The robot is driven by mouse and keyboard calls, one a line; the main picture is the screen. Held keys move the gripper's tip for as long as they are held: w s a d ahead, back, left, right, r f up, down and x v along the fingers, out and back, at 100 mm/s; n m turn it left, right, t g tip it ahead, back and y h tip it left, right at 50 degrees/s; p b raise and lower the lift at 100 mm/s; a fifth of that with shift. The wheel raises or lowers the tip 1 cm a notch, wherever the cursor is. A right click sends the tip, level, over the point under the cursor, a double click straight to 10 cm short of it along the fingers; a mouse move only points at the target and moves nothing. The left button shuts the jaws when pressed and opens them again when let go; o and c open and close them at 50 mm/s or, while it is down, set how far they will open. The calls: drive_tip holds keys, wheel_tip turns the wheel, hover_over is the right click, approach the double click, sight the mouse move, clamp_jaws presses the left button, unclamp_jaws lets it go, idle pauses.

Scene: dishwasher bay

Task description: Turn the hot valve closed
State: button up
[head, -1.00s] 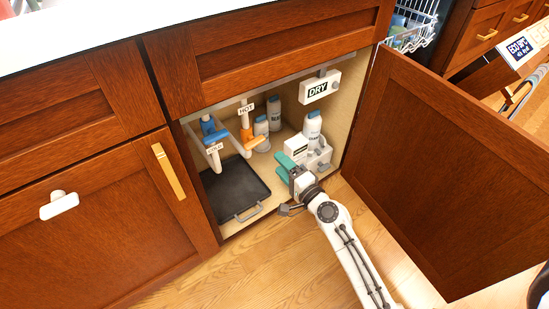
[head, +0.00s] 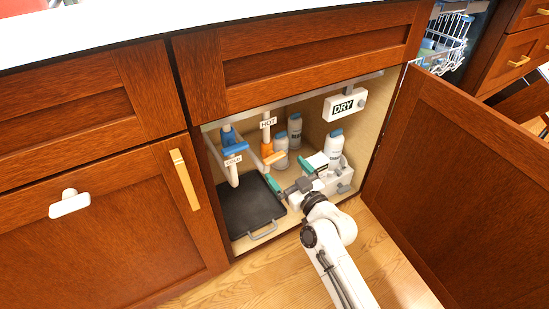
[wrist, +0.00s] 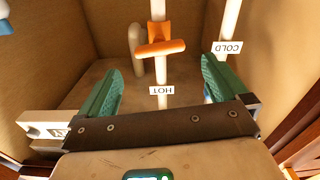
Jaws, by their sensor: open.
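The hot valve (head: 267,151) is orange and sits on a white upright pipe under the HOT label (head: 268,122), inside the open cabinet. In the wrist view, where the labels appear upside down, the orange handle (wrist: 162,48) lies crosswise to its pipe. My gripper (head: 284,176) is inside the cabinet opening, in front of the hot valve and a little to its lower right. In the wrist view my gripper (wrist: 161,66) has its green fingers spread, with the hot pipe and handle between and beyond them. Nothing is held, and no contact with the handle shows.
The blue cold valve (head: 231,140) and COLD label (head: 233,160) stand to the left. White bottles (head: 333,146) and a white caddy (head: 342,178) stand right. A DRY box (head: 344,104) hangs above. The open door (head: 455,180) bounds the right.

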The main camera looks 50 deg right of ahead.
sight(277, 159)
drive_tip(key=x, duration=0.7)
drive_tip(key=shift+w+f, duration=0.1)
drive_tip(key=shift+w, duration=0.1)
